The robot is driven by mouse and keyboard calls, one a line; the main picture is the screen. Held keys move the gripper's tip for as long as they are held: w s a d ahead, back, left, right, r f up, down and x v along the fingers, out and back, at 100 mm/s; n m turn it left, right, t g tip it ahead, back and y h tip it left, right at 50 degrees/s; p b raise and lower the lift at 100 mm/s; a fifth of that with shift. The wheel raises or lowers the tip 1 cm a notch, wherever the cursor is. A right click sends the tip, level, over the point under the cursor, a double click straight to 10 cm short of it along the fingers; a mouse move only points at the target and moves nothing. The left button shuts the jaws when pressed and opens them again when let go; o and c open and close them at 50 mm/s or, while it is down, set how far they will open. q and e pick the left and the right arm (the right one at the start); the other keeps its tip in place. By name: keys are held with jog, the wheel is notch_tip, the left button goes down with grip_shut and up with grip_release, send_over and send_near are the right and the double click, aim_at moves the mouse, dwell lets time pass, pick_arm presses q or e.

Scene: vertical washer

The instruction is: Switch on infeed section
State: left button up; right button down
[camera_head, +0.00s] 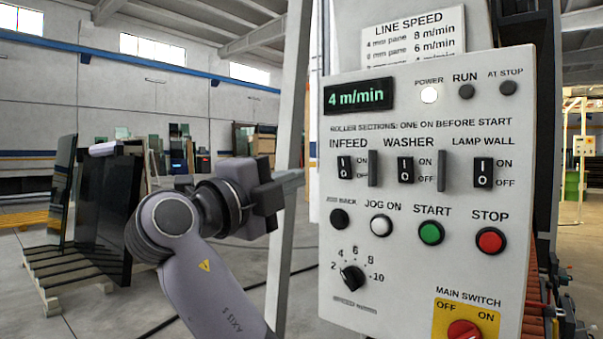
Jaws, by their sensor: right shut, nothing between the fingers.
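The control panel (420,270) fills the right half of the head view. Its infeed switch (345,167) is a small black rocker marked I and O, under the label INFEED, with ON above OFF beside it. I cannot tell which way the rocker is set. My right gripper (291,180) is shut and empty, just left of the panel's left edge and a little below the infeed switch's height. It appears apart from the switch. My left gripper is not in view.
The washer switch (405,170) and lamp wall switch (483,172) sit right of the infeed switch. Below are the buttons, a speed knob (353,277) and the red main switch (464,331). The power lamp (429,95) is lit. A pale post (290,110) stands behind my gripper.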

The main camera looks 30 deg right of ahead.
aim_at(343, 159)
jog(key=p+x, duration=0.4)
jog(key=x, duration=0.8)
jog(key=shift+a, duration=0.1)
jog(key=shift+w+d, duration=0.1)
jog(key=shift+d, duration=0.1)
jog(key=shift+d+b, duration=0.2)
jog(key=shift+b, duration=0.5)
jog(key=shift+r+p, duration=0.15)
jog(key=shift+p, duration=0.15)
